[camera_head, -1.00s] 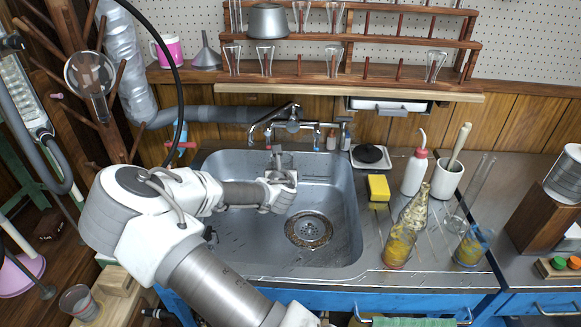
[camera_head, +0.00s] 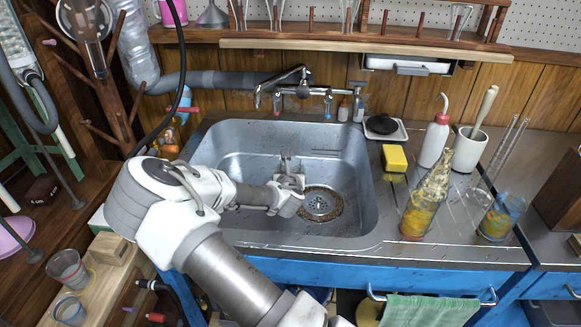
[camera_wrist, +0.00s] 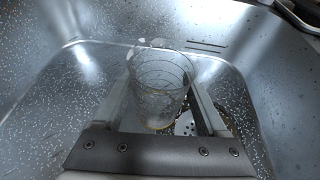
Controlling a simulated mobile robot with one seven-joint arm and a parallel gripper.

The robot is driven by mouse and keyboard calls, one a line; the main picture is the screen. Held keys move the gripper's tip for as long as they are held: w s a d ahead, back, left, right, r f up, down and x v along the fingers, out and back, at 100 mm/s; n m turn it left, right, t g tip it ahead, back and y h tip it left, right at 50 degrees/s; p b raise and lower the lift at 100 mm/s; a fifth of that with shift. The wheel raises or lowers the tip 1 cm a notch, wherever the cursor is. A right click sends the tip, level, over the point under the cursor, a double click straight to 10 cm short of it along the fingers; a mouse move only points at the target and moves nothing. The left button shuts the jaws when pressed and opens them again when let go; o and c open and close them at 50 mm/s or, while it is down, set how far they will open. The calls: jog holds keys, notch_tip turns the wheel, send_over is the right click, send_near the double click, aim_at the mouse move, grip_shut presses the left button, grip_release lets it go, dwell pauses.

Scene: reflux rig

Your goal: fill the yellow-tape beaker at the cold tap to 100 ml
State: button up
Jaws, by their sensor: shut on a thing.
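My gripper (camera_head: 290,180) is inside the sink basin, left of the drain. In the wrist view (camera_wrist: 165,105) its fingers are shut on a clear glass beaker (camera_wrist: 160,78), which stands roughly upright between them. A bit of yellow shows low on the beaker. I see dark lines on the glass, but no clear water level. In the head view the beaker is mostly hidden by my gripper. The mixer tap (camera_head: 300,88) is on the back wall above the sink, apart from the gripper. A blue mark (camera_head: 328,106) shows on its right side.
The steel sink (camera_head: 235,222) has a drain (camera_head: 322,203). On the right counter are a yellow sponge (camera_head: 395,158), a wash bottle (camera_head: 434,142), a white mortar (camera_head: 470,150) and stained glassware (camera_head: 497,218). Two glass cups (camera_head: 68,268) stand at lower left.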

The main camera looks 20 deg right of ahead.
notch_tip(320, 180, down, 5)
jog(key=b, duration=0.3)
jog(key=w+a, duration=0.4)
jog(key=w+a+b, duration=0.1)
jog(key=w+a, duration=0.1)
jog(key=a, duration=0.1)
jog(key=shift+w+a+r, duration=0.1)
jog(key=shift+w+r, duration=0.25)
jog(key=shift+r, duration=0.05)
jog(key=shift+f, duration=0.45)
jog(key=shift+f, duration=0.15)
jog(key=o, duration=1.6)
jog(key=shift+c, duration=0.2)
